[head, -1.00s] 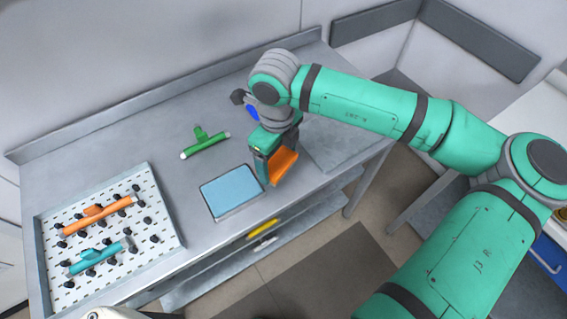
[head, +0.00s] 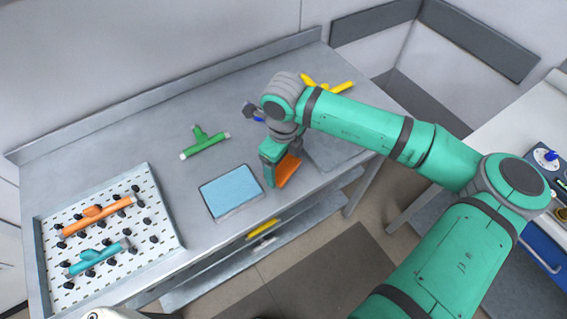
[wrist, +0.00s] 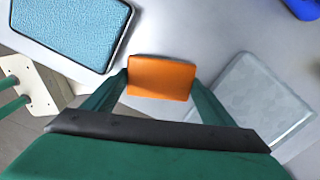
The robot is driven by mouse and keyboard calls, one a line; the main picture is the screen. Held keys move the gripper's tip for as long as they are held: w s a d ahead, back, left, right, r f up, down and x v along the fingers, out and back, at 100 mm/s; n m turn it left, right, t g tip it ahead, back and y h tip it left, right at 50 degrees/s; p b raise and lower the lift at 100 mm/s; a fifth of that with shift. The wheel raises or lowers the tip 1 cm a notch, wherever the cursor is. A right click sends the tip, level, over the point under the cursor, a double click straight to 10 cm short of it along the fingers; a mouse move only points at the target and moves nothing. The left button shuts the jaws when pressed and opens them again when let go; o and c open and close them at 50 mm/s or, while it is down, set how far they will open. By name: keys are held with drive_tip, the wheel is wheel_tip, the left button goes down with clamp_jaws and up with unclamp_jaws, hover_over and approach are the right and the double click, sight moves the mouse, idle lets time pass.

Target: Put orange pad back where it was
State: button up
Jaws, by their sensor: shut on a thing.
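The orange pad (head: 288,170) is between the fingers of my gripper (head: 279,172), just right of the blue pad in the head view. In the wrist view the orange pad (wrist: 160,77) fills the gap between the two green fingertips of my gripper (wrist: 160,84), which are shut on its sides. The pad is close to the table top; I cannot tell whether it touches it. The blue pad in its dark-edged tray (head: 231,192) lies to the left, and it also shows at upper left in the wrist view (wrist: 75,25).
A flat grey plate (head: 335,150) lies to the right of my gripper. A green T-shaped piece (head: 205,143) lies behind the blue pad. A white perforated tray (head: 150,215) at left holds orange and teal T-shaped pieces. A yellow piece (head: 341,88) lies behind my arm.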

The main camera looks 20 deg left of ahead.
drive_tip(key=o, duration=1.1)
